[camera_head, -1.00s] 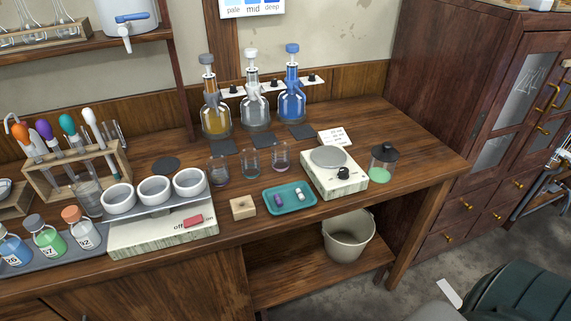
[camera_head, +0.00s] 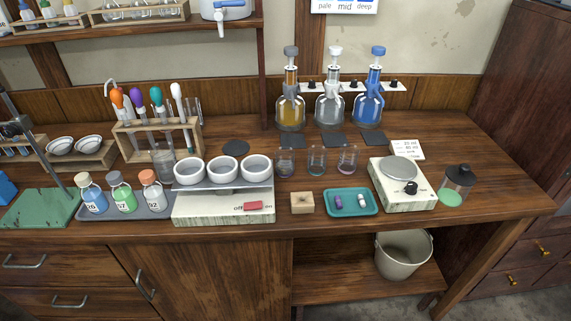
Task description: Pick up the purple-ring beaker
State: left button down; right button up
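Three small clear glass beakers stand in a row on the wooden bench, below the dispenser bottles. The right one has a pinkish-purple ring and looks to be the purple-ring beaker (camera_head: 348,159). The middle beaker (camera_head: 317,161) has a teal ring. The left beaker (camera_head: 286,163) looks dark grey. All three are upright and apart. Neither of my grippers shows in the head view.
Left is a heater (camera_head: 223,208) with three white bowls. Dispenser bottles (camera_head: 330,105) stand behind. A lidded jar (camera_head: 456,186) stands right.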

aim_at(284, 155)
jog(key=l+u, duration=0.3)
jog(key=l, duration=0.15)
jog(key=k+l+u, duration=0.15)
jog(key=l+u, duration=0.2)
jog(key=k+l+u, duration=0.15)
jog(key=l+u, duration=0.15)
jog(key=l, duration=0.15)
jog(key=k+l+u, duration=0.3)
jog(key=i+l, duration=0.1)
